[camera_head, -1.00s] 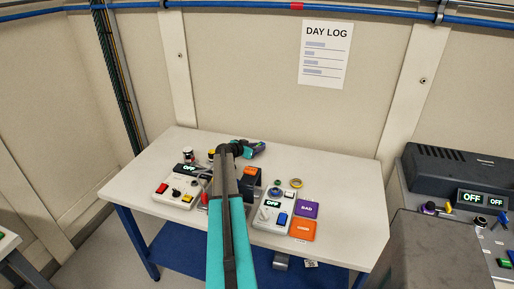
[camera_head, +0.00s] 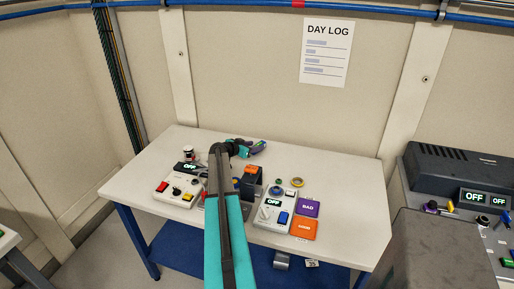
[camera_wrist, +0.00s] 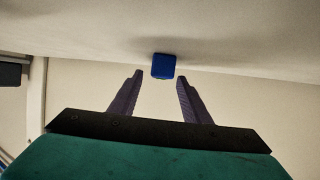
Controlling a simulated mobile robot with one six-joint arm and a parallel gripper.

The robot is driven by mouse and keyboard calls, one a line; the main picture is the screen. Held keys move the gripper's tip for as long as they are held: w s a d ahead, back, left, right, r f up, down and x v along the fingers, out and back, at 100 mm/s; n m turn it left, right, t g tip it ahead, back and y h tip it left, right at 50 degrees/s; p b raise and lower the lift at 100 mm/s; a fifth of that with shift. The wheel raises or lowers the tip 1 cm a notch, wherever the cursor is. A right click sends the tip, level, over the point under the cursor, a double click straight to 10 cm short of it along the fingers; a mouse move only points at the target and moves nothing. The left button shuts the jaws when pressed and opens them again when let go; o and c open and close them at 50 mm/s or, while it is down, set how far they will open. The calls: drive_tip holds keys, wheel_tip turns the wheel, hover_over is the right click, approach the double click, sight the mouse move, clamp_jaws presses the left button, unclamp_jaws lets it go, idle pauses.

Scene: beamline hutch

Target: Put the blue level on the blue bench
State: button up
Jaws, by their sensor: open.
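A small blue block (camera_wrist: 163,66), which looks like the blue level, shows in the wrist view against a pale surface, just beyond and between my fingertips. I cannot pick it out in the head view, where my gripper may hide it. My gripper (camera_wrist: 157,78) is open, with its two purple fingers apart and nothing between them. In the head view my gripper (camera_head: 258,147) is over the back edge of the white-topped bench with blue legs (camera_head: 340,200), pointing right.
On the bench stand a grey control box (camera_head: 181,191), another box with an OFF display (camera_head: 272,214), a purple BAD tile (camera_head: 308,208), an orange tile (camera_head: 304,229) and a tape ring (camera_head: 297,181). A dark machine (camera_head: 460,170) stands right. The bench's right end is clear.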

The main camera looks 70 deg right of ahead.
drive_tip(key=b+v, duration=0.2)
drive_tip(key=v, duration=0.6)
drive_tip(key=shift+w+a+r, duration=0.1)
drive_tip(key=shift+a+r, duration=0.05)
idle(0.6)
